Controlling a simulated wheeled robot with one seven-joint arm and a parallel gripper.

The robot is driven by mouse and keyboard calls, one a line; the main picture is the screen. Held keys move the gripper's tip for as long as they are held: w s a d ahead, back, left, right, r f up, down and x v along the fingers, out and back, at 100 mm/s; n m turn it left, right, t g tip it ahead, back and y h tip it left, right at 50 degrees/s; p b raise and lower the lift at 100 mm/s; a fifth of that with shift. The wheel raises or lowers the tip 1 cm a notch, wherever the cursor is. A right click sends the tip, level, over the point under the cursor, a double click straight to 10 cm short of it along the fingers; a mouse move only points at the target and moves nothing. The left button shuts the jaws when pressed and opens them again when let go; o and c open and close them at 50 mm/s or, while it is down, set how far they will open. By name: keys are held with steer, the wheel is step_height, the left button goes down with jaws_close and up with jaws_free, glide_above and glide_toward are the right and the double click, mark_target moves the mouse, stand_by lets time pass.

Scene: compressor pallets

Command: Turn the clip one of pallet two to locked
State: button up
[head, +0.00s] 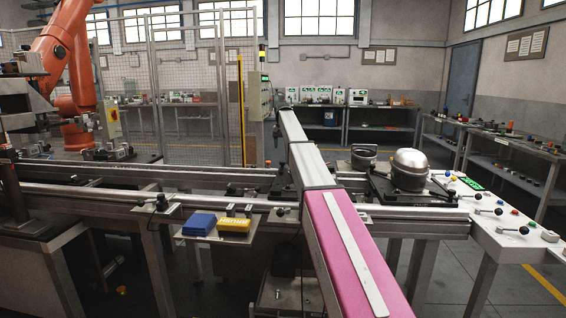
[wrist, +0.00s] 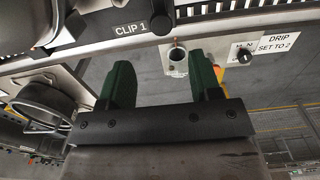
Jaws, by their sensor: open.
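In the wrist view, a plate labelled CLIP 1 (wrist: 130,29) sits at the top, left of centre. A round black knob (wrist: 161,24) is at the right end of that label. My gripper (wrist: 162,78) has two green fingers spread apart with nothing between them. The knob lies above the gap between the fingers in the picture, apart from them. I cannot tell whether the clip is locked. In the head view, a pallet (head: 432,200) carries a silver domed compressor (head: 409,168) at right; its clip labels are not readable. I cannot make out my gripper there.
In the head view, blue (head: 199,224) and yellow (head: 234,226) blocks sit on a shelf. A white control table (head: 520,243) stands right.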

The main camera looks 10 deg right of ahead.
mark_target(282, 162)
step_height(282, 162, down, 9)
steer(key=shift+a+r, duration=0.1)
stand_by(0.3)
jaws_close()
